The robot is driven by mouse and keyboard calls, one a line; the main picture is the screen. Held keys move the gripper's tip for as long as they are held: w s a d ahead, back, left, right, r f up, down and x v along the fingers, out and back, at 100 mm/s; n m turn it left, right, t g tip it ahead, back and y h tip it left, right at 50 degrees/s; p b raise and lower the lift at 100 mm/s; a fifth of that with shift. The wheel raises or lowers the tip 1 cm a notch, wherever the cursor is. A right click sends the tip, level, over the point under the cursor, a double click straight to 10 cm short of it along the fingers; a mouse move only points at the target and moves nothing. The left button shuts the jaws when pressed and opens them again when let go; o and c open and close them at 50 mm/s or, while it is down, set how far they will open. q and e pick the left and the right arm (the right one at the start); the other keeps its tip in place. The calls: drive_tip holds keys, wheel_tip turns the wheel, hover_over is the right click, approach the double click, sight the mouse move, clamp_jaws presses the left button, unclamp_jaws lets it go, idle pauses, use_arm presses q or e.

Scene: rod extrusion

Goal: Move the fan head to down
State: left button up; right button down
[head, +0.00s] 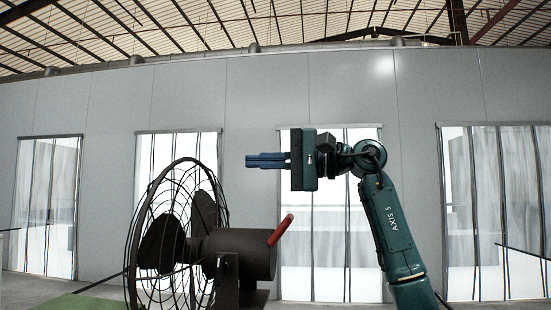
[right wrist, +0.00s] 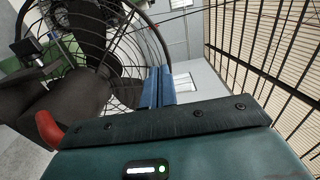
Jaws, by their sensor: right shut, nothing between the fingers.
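A large dark fan stands at the lower left in the head view. Its round wire cage faces left, and its fan head (head: 240,252) is a dark cylinder on a bracket behind the cage. A red handle (head: 281,229) sticks up at the rear of the fan head. My right gripper (head: 250,160) is shut and empty, with blue fingers pointing left, above the fan head and to the right of the cage's top. In the right wrist view the fan head (right wrist: 70,105), the red handle (right wrist: 48,128) and the cage lie left of the blue fingers. My left gripper is not visible.
A grey wall (head: 250,95) with several strip-curtained windows or doorways stands behind. A green patch (head: 80,301) lies on the floor at the lower left. The air above the fan and left of my right gripper is clear.

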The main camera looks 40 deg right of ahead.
sight(203, 163)
drive_tip(key=p+x, duration=0.1)
drive_tip(key=x, duration=0.5)
drive_tip(key=shift+w+a+r, duration=0.1)
drive_tip(key=shift+w+a, duration=0.1)
drive_tip(key=shift+w, duration=0.1)
drive_tip(key=shift+w+a, duration=0.45)
drive_tip(key=shift+w, duration=0.05)
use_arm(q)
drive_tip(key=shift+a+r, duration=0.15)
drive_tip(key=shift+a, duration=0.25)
use_arm(e)
drive_tip(key=shift+w, duration=0.1)
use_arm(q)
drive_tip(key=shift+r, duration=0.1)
use_arm(e)
drive_tip(key=shift+a, duration=0.1)
drive_tip(key=shift+f+p+x, duration=0.2)
drive_tip(key=shift+p+x, duration=0.95)
drive_tip(key=shift+x, duration=0.05)
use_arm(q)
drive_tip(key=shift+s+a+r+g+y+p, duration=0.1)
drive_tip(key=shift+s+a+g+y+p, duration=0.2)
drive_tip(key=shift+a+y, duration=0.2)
use_arm(e)
drive_tip(key=w+a+f, duration=0.2)
drive_tip(key=w, duration=0.1)
drive_tip(key=shift+a, duration=0.25)
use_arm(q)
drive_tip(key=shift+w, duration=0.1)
